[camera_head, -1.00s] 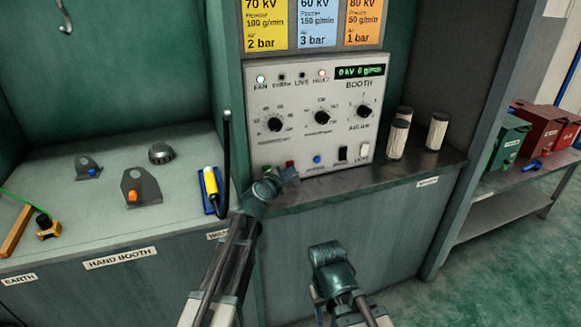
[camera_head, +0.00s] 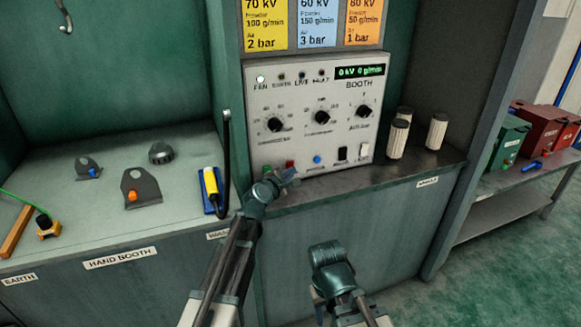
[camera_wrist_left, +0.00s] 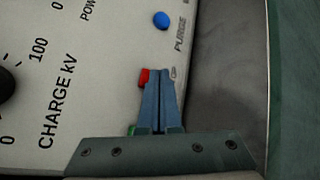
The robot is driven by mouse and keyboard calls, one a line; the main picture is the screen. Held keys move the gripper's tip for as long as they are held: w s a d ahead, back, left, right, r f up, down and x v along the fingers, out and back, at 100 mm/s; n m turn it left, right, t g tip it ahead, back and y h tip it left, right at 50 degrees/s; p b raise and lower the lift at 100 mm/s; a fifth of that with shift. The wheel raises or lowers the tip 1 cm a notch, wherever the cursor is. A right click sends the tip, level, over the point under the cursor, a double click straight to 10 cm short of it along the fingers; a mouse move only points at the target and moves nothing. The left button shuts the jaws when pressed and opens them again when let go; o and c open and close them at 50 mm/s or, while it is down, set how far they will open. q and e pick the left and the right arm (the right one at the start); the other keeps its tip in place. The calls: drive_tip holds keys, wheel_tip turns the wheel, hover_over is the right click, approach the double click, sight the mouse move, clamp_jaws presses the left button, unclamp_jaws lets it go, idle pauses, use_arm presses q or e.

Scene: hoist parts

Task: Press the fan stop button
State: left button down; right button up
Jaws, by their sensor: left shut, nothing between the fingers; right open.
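The control panel (camera_head: 315,115) marked BOOTH stands upright ahead. At its lower left are a green button (camera_head: 267,169) and a red button (camera_head: 290,163). In the left wrist view the red button (camera_wrist_left: 144,77) is beside the fingertips of my left gripper (camera_wrist_left: 159,72), and the green button (camera_wrist_left: 131,130) is mostly hidden behind the fingers. My left gripper (camera_head: 291,175) is shut and empty, close to the panel; I cannot tell whether it touches the red button. The FAN lamp (camera_head: 261,78) is lit. My right gripper (camera_head: 327,248) is open and empty, low in front of the cabinet.
A blue button (camera_head: 317,160) and two switches sit right of the red button. Several pale cylinders (camera_head: 437,131) stand on the shelf at right. A yellow and blue tool (camera_head: 211,190) and a black upright hose (camera_head: 227,160) are left of my left gripper.

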use_arm(q)
drive_tip(key=shift+s+d, duration=0.15)
drive_tip(key=shift+s, duration=0.1)
drive_tip(key=shift+s, duration=0.1)
drive_tip(key=shift+s+d, duration=0.35)
drive_tip(key=shift+s, duration=0.4)
drive_tip(key=shift+s+d, duration=0.35)
drive_tip(key=shift+s, duration=0.35)
drive_tip(key=shift+s+d, duration=0.35)
drive_tip(key=shift+s, duration=0.4)
